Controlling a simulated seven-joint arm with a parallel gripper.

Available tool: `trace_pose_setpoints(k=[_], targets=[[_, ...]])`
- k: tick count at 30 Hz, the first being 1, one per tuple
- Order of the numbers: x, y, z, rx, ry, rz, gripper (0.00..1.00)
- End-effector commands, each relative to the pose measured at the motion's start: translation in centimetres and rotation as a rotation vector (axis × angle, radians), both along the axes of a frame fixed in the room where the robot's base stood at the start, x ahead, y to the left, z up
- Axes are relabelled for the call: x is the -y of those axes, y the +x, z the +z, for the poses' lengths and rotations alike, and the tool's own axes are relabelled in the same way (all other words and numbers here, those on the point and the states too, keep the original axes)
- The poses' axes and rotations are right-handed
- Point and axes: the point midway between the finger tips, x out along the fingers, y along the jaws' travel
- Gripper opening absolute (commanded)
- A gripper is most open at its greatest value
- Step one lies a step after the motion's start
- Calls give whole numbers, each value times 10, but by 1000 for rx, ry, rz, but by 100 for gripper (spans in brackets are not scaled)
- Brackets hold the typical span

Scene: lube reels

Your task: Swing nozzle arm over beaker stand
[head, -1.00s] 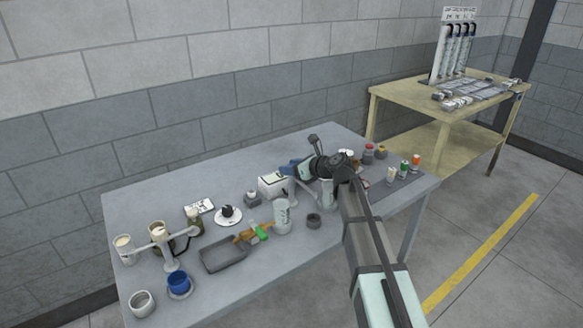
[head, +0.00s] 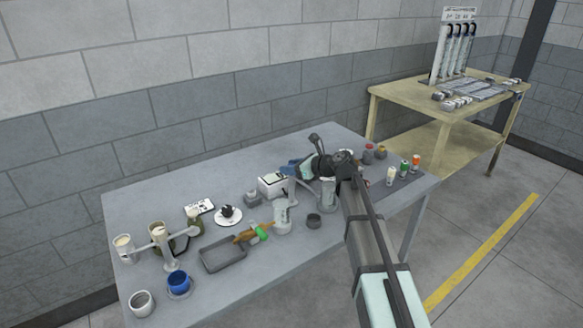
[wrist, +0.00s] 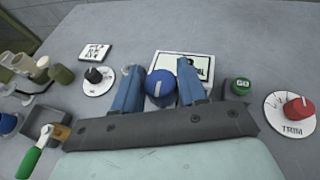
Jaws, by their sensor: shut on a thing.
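My gripper (wrist: 161,90) shows in the wrist view with its two blue fingers on either side of a round blue knob (wrist: 160,83) with a pale line on it. It is shut on this knob. In the head view the blue fingers (head: 289,166) are just behind a white box (head: 272,186), which also shows in the wrist view (wrist: 190,60). Two pale upright cylinders, one at front left (head: 282,217) and one by my arm (head: 327,194), stand nearby. I cannot tell which part is the nozzle arm or the beaker stand; my arm hides some of this area.
A grey tray (head: 222,255) and a green-handled brush (head: 262,231) lie to the left. Small bottles (head: 404,168) stand on a dark mat at the right. The back left tabletop is clear.

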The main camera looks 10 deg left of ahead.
Motion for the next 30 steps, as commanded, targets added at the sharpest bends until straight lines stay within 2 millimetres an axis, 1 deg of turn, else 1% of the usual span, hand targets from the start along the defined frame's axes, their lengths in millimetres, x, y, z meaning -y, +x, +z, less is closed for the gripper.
trace_pose_setpoints(k=[1,6,21,30], targets=[[0,3,0,0,0,26,0],[0,5,0,0,1,153,0],[0,5,1,1,2,575,0],[0,3,1,1,1,725,0]])
